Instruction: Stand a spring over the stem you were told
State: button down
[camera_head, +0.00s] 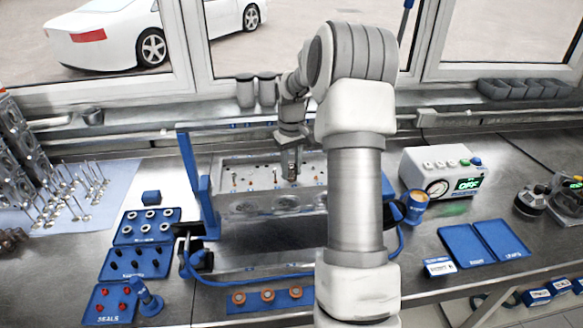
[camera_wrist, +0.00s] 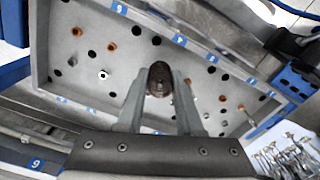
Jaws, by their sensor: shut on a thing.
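The grey cylinder head (camera_head: 250,172) lies in a blue stand on the bench, its top face dotted with dark holes and several orange-topped stems. In the wrist view, the head's face (camera_wrist: 75,50) fills the middle, with orange-topped stems such as this one (camera_wrist: 136,31) and a pale ring (camera_wrist: 102,75). My gripper (camera_head: 291,174) is over the head, right of its middle. In the wrist view my gripper (camera_wrist: 160,92) is shut on a dark brown spring (camera_wrist: 159,74), seen nearly end-on. The spring hides what lies below it; I cannot tell whether it surrounds a stem.
Blue trays with rings (camera_head: 146,240), dark pieces (camera_head: 125,262) and red seals (camera_head: 97,307) lie left. Loose valves (camera_head: 78,195) lie farther left. A white gauge box (camera_head: 440,172) and empty blue trays (camera_head: 484,243) are right. The blue stand's upright (camera_head: 200,190) rises beside the head.

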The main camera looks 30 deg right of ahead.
jog(key=shift+c, duration=2.4)
grip_release()
notch_tip(320, 180, up, 17)
jog(key=s+a+r, duration=0.3)
jog(key=a, duration=0.4)
jog(key=s+a+f+t, duration=0.1)
jog(key=s+a+t, duration=0.1)
jog(key=s+a, duration=0.6)
jog(key=s+a+f+n+t, duration=0.1)
jog(key=s+a+f+t, duration=0.1)
jog(key=s+a, duration=0.7)
jog(key=s+t, duration=0.1)
jog(key=s, duration=0.5)
jog(key=shift+a+t, duration=0.2)
jog(key=shift+t, duration=0.1)
